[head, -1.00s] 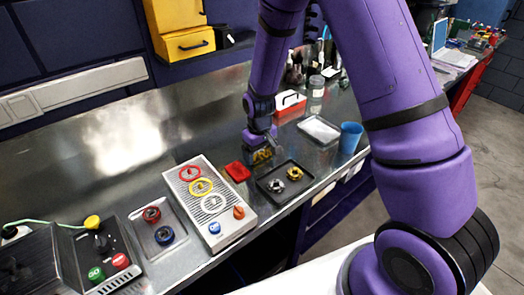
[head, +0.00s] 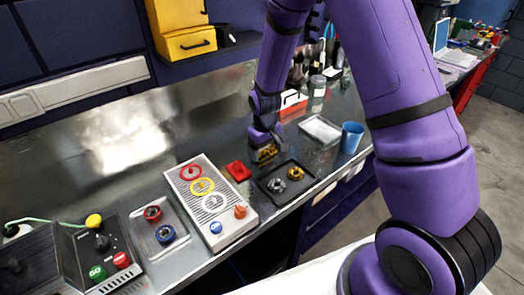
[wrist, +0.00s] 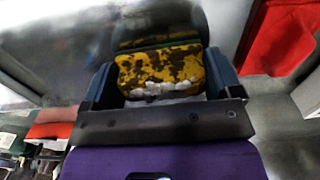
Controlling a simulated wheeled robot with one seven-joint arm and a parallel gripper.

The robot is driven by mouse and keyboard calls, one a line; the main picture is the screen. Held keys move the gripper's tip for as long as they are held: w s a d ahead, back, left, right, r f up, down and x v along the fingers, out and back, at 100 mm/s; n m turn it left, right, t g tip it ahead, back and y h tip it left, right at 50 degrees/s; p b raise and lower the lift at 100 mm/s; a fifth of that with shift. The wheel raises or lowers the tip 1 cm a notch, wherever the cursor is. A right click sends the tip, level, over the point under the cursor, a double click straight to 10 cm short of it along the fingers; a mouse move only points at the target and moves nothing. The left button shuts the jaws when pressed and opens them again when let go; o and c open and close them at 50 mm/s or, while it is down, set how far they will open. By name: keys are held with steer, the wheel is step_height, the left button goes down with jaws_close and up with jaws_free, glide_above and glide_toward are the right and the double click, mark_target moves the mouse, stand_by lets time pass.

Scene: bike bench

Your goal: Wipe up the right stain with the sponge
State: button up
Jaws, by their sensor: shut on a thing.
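My gripper (head: 264,154) is low over the metal bench, just behind the black tray. It is shut on the sponge (wrist: 160,72), which is yellow with dark brown patches and shows between the fingers in the wrist view. In the head view only a small yellow part of the sponge (head: 266,153) shows. I cannot tell whether the sponge touches the bench. No stain can be made out clearly in either view; the area under and behind the gripper is hidden.
A red square (head: 238,171) lies left of the gripper. A black tray (head: 303,178) with a silver and a gold part is in front. A white-rimmed tray (head: 320,129), a blue cup (head: 351,138) and a red box (head: 291,101) stand to the right and behind.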

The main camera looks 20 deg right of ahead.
steer(key=shift+w+d, duration=0.2)
steer(key=shift+d, duration=0.4)
steer(key=shift+a, duration=0.15)
steer(key=shift+s+a, duration=0.25)
steer(key=shift+a, duration=0.35)
steer(key=shift+s+a, duration=0.2)
steer(key=shift+a, duration=0.4)
steer(key=shift+d, duration=0.2)
steer(key=shift+w+d, duration=0.25)
steer(key=shift+d, duration=0.35)
steer(key=shift+w+d, duration=0.2)
steer(key=shift+d, duration=0.35)
steer(key=shift+a, duration=0.1)
steer(key=shift+s+a, duration=0.25)
steer(key=shift+a, duration=0.4)
steer(key=shift+s+a, duration=0.2)
steer(key=shift+a, duration=0.4)
